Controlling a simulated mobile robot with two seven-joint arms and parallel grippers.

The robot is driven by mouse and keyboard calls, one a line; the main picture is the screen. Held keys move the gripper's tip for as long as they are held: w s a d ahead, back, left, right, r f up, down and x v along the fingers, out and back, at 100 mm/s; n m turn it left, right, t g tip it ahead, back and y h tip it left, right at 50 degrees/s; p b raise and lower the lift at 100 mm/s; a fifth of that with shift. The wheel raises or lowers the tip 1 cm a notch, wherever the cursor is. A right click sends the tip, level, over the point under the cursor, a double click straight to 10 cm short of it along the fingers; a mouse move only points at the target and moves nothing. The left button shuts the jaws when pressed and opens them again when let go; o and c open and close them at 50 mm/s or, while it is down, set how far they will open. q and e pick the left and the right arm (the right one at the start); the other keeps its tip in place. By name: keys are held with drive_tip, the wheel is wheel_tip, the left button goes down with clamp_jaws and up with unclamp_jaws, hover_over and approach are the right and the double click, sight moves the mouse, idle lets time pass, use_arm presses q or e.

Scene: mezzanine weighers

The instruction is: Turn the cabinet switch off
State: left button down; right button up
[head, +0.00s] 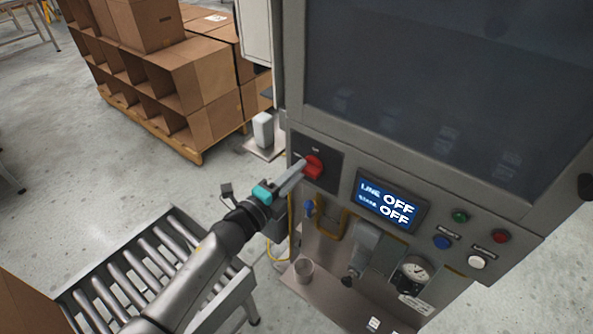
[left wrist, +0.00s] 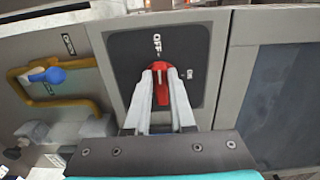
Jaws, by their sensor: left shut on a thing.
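The cabinet switch is a red rotary knob (head: 314,167) on a dark square plate at the left of the grey cabinet's front panel. It also shows in the left wrist view (left wrist: 161,92), its red handle in line with the OFF mark; an ON mark is at the side. My left gripper (head: 298,176) is shut on the knob, with its two pale fingers (left wrist: 160,78) on either side of the handle. The cabinet display (head: 388,203) reads LINE OFF and another OFF below. My right gripper is not in view.
Green, blue, red and white buttons (head: 460,216) sit right of the display. A gauge (head: 413,273) and a cup (head: 303,268) are below. A blue-handled valve on yellow pipe (left wrist: 52,76) is beside the switch. A roller conveyor (head: 130,270) stands at lower left; boxes on a pallet are behind.

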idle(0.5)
use_arm(q)
drive_tip(key=c, duration=0.8)
unclamp_jaws()
drive_tip(key=shift+o, duration=0.2)
drive_tip(key=shift+s, duration=0.1)
drive_tip(key=v, duration=1.5)
drive_tip(key=shift+b, duration=0.3)
drive_tip(key=shift+a, duration=0.1)
drive_tip(key=s+a+f+n+g+y+b, duration=0.1)
drive_tip(key=s+a+f+n+y+b, duration=0.3)
drive_tip(key=f, duration=0.7)
drive_tip(key=s+a+f+n+g+y+b, duration=0.15)
drive_tip(key=f+n, duration=0.35)
drive_tip(key=f, duration=0.7)
drive_tip(key=s+a+f+n+g+y+b, duration=0.25)
drive_tip(key=a+f+n, duration=0.2)
drive_tip(key=f, duration=0.65)
drive_tip(key=s+d+f+n+g+y+b, duration=0.1)
drive_tip(key=s+f+n+g, duration=0.3)
drive_tip(key=s+f, duration=0.6)
drive_tip(key=s+f+n+g+y+b, duration=0.1)
drive_tip(key=s+f+n+g+b, duration=0.3)
drive_tip(key=s+f, duration=0.7)
drive_tip(key=s+n, duration=0.1)
drive_tip(key=s, duration=0.7)
drive_tip(key=shift+d+f+g+y, duration=0.15)
drive_tip(key=shift+d+g+y, duration=0.15)
drive_tip(key=shift+d, duration=0.05)
